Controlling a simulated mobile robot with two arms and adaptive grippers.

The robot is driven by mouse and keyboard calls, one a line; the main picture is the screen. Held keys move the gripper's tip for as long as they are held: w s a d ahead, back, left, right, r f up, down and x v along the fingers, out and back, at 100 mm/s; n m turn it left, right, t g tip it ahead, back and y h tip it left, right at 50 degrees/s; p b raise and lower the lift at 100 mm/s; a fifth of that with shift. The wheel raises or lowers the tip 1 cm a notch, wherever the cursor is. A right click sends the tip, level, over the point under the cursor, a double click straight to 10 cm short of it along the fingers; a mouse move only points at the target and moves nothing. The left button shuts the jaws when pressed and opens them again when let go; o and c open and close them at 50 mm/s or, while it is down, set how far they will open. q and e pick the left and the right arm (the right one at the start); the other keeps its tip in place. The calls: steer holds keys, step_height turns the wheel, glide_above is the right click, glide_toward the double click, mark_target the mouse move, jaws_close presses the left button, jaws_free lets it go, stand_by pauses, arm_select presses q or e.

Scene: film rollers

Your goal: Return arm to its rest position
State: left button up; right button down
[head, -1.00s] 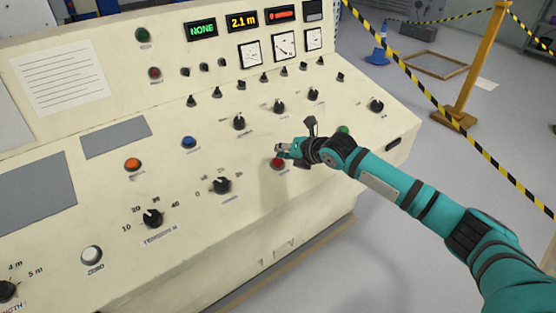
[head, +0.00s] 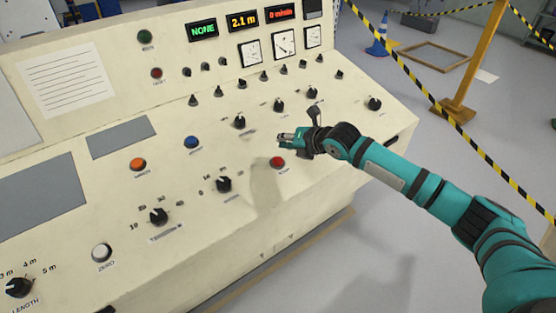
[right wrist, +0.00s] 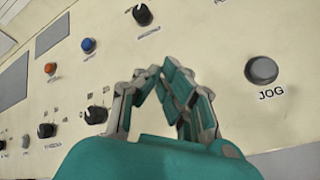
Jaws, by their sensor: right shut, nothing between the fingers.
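My right gripper (head: 284,138) hangs above the cream control panel (head: 330,135), apart from it, with its teal arm coming in from the right. It is shut and empty; in the right wrist view its fingertips (right wrist: 160,72) meet. The red button (head: 278,162) lies just below the gripper in the head view. My left gripper is in neither view.
The panel bears a blue button (head: 192,142), an orange button (head: 138,164), a white button (head: 102,252) and several black knobs. A grey JOG button (right wrist: 261,70) shows in the right wrist view. Displays (head: 243,20) stand at the back. Barrier tape (head: 400,70) runs behind the panel at right.

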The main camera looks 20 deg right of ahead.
steer(key=shift+a, duration=0.1)
